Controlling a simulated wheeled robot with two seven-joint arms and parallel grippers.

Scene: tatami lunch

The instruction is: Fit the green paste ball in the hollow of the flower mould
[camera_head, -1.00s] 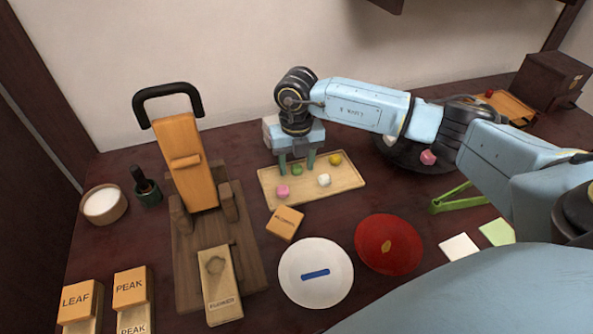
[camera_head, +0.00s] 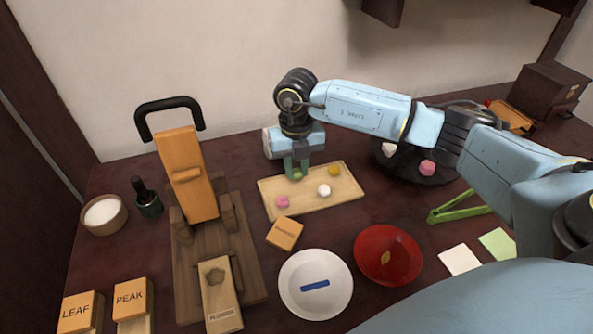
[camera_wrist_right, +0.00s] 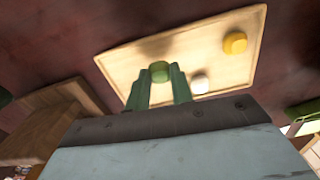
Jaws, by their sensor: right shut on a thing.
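The green paste ball (camera_head: 297,175) is between the fingertips of my right gripper (camera_head: 297,172), over the back left part of the wooden tray (camera_head: 350,194). My right gripper is shut on it; the right wrist view shows the ball (camera_wrist_right: 160,71) between the two green fingers. I cannot tell whether the ball is clear of the tray. The flower mould (camera_head: 220,295) is a pale wooden block with a flower-shaped hollow near its far end, at the front of the dark wooden press base. The hollow looks empty. My left gripper is not in view.
Pink (camera_head: 282,202), white (camera_head: 324,190) and yellow (camera_head: 334,171) balls lie on the tray. A small wooden block (camera_head: 284,233), a white plate (camera_head: 316,310) and a red bowl (camera_head: 388,280) stand in front. The press lever (camera_head: 187,175) rises behind the mould.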

